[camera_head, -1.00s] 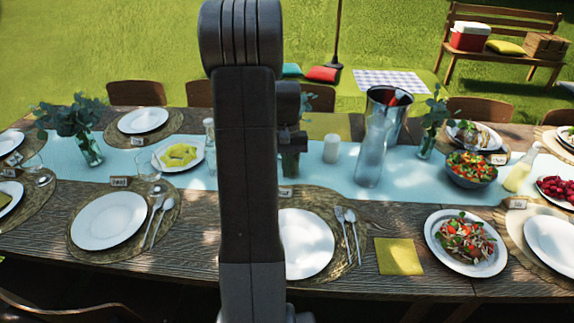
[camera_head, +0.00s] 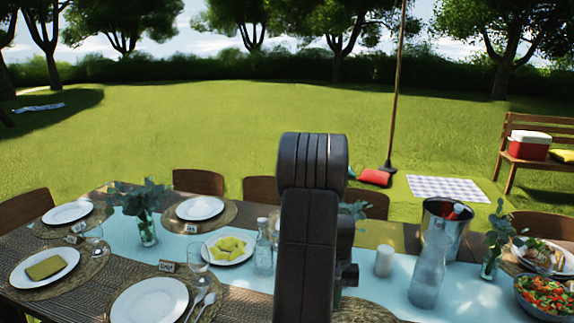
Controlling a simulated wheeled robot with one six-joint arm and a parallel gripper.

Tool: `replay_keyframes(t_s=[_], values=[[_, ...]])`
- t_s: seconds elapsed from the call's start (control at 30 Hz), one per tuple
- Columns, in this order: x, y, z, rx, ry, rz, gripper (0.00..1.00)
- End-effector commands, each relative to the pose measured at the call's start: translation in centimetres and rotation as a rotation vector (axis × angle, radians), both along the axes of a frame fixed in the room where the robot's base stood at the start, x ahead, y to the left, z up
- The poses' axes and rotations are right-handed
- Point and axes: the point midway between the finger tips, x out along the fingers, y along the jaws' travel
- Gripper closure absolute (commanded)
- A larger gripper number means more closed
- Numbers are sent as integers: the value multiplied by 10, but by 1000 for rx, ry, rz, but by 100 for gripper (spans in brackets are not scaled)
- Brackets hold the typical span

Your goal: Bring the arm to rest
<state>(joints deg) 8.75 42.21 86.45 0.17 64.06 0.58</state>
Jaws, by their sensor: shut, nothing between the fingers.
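My arm stands upright in the middle of the head view, folded at a rounded dark joint at its top. Part of my wrist shows just right of the upright link. The fingers of my gripper are hidden behind the arm, so I cannot see them. The arm blocks part of the laid table (camera_head: 232,301) behind it.
The table holds plates (camera_head: 150,301), a yellow food plate (camera_head: 229,248), a glass bottle (camera_head: 263,252), a white candle (camera_head: 384,261), a carafe (camera_head: 427,275), a metal bucket (camera_head: 441,219) and a salad bowl (camera_head: 546,300). Chairs (camera_head: 198,182) line the far side. Open lawn lies beyond.

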Motion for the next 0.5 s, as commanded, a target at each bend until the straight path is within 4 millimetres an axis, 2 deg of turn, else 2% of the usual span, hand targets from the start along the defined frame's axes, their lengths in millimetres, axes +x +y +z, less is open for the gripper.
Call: replay_keyframes(t_s=[0.2, 0.4, 0.5], values=[[-10, 2, -40, 1, 4, 0, 100], [-14, 2, -61, 0, 0, 0, 100], [-14, 2, -65, 0, -1, 0, 100]])
